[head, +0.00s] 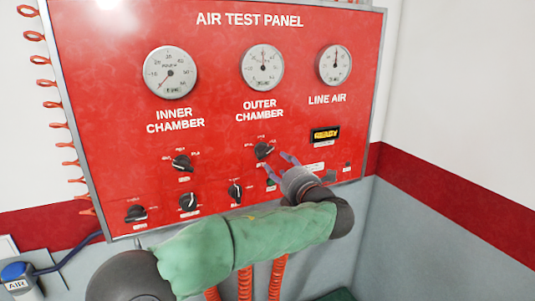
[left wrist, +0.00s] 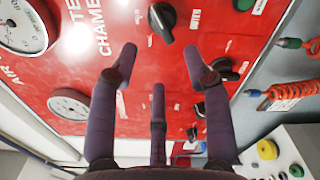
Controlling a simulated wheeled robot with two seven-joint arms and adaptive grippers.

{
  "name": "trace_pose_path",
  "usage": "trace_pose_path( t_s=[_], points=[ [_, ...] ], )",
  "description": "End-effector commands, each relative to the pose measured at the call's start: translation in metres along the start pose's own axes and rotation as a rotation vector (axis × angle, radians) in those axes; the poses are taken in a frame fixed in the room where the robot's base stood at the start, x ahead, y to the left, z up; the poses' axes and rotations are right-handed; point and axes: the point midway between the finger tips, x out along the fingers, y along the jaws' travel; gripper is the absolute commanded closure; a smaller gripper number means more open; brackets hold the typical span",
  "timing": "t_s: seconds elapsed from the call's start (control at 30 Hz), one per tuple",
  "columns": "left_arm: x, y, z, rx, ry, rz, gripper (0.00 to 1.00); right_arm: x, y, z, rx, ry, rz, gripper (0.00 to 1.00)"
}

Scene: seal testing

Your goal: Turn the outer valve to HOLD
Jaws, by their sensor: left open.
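The outer valve (head: 264,150) is a black knob on the red panel, below the OUTER CHAMBER gauge. Its bar is slanted, and the small position labels around it are too blurred to read. In the left wrist view the valve (left wrist: 163,18) sits at the top, beside a label reading OUTER. My left gripper (head: 279,165) is just below and to the right of the valve, its purple fingers spread. In the left wrist view the open gripper (left wrist: 158,68) has nothing between its fingers, and the valve is beyond the fingertips. My right gripper is not seen.
Other black knobs line the panel, including the inner valve (head: 181,163) and a lower knob (head: 235,190) near my left arm. A READY display (head: 325,134) is right of the outer valve. Orange coiled hoses (head: 277,278) hang below. Fittings (left wrist: 288,43) show at the right in the wrist view.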

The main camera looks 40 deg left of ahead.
Motion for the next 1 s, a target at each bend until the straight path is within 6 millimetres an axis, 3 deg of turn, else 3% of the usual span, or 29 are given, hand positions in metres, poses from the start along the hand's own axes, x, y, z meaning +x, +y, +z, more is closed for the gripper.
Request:
trace_pose_path(
  t_s=[0.2,0.4,0.6,0.9,0.93,1.0],
  points=[
    [0.041,0.001,0.0,0.001,0.004,0.0,0.51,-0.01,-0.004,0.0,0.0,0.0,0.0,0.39],
    [0.07,0.001,0.0,0.0,0.003,-0.001,0.51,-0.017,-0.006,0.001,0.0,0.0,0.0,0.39],
    [0.085,0.0,0.0,-0.001,0.001,-0.001,0.51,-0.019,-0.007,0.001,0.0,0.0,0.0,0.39],
    [0.087,0.0,0.0,-0.002,0.0,-0.002,0.51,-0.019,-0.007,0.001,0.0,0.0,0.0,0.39],
    [0.087,0.0,0.0,-0.002,0.0,-0.002,0.54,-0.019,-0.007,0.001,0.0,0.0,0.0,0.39],
    [0.087,0.0,0.0,-0.002,0.0,-0.002,0.74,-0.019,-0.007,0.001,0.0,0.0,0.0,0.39]
  ],
)
